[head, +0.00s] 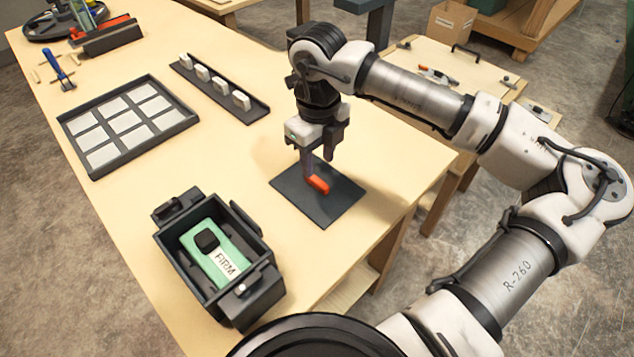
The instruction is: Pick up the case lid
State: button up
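The case lid (340,199) is a dark flat plate with an orange handle (318,185). It appears to lie flat on the table near its right edge. My gripper (313,172) is directly above the lid, pointing down, with a fingertip at the back end of the orange handle. The far finger is partly hidden, and I cannot tell whether the fingers close on the handle. The open case (205,289) stands at the front of the table.
A dark tray of white square tiles (69,135) lies at the left. A dark strip with several white blocks (258,108) lies behind the lid. A blue-handled tool (60,72) and a parts rack (110,38) are farther back. Table (235,165) between them is clear.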

aim_at(320, 182)
jog(key=shift+s+d+f+p, duration=0.1)
jog(key=shift+f+p, duration=0.45)
jog(key=shift+f, duration=0.95)
jog(key=shift+d+f+p, duration=0.1)
jog(key=shift+f+p, duration=0.4)
jog(key=shift+f, duration=1)
grip_shut()
